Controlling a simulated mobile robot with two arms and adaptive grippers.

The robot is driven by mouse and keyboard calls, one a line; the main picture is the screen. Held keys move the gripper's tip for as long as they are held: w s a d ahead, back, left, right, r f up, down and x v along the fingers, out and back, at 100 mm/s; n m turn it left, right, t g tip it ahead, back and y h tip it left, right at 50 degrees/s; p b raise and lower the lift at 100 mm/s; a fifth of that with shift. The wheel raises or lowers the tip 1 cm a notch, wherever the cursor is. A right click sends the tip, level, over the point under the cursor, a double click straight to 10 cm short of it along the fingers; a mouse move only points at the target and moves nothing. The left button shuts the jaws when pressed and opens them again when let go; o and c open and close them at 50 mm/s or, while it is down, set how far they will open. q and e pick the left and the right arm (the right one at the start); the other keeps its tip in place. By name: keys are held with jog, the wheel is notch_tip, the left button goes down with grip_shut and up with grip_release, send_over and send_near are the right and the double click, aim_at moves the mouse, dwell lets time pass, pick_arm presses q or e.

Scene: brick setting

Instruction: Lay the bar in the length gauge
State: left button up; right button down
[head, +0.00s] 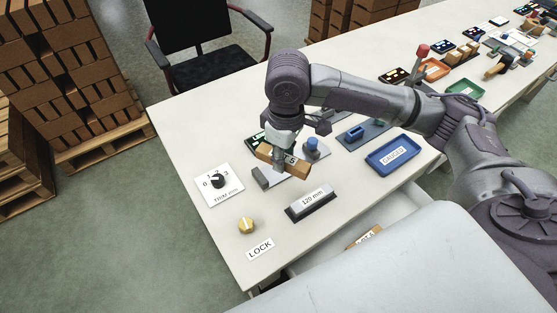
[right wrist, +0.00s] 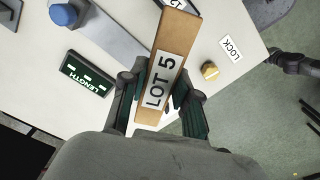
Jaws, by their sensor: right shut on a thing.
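The bar (head: 299,170) is a brown block with a white label, which reads LOT 5 in the right wrist view (right wrist: 177,38). My right gripper (head: 281,161) is shut around its middle and points down. The length gauge is a grey plate (right wrist: 112,38) with a grey end block (head: 261,178) and a blue knob (head: 312,146). Its dark LENGTH display (right wrist: 87,80) has green-white marks. The bar is over the gauge in the head view, between the end block and the knob; I cannot tell whether it touches the plate. My left gripper is not in view.
A TRIM mm dial (head: 218,181), a yellow LOCK knob (head: 246,225) and a 120 mm block (head: 311,201) stand near the front left. A blue GAUGES tray (head: 381,160) lies to the right. Another brown bar (head: 364,238) sits below the table edge.

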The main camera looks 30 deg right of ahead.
jog(key=w+d+f+n, duration=0.1)
jog(key=w+f+n, duration=0.1)
jog(key=n, duration=0.2)
jog(key=w+d+f+n+p, duration=0.1)
jog(key=w+d+f+n, duration=0.1)
jog(key=f+n, duration=0.1)
jog(key=w+d+f+n+p, duration=0.1)
jog(key=w+f+n, duration=0.2)
jog(key=n, duration=0.2)
jog(key=shift+d+f+n, duration=0.15)
jog(key=shift+f+n, duration=0.1)
jog(key=shift+n, duration=0.15)
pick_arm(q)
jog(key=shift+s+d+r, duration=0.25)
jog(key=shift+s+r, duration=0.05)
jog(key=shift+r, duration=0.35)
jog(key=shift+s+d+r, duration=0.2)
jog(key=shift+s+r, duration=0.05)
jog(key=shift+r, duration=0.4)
pick_arm(e)
jog(key=shift+f, duration=2.1)
jog(key=shift+f, duration=0.15)
jog(key=c, duration=0.8)
grip_release()
jog(key=shift+c, duration=0.2)
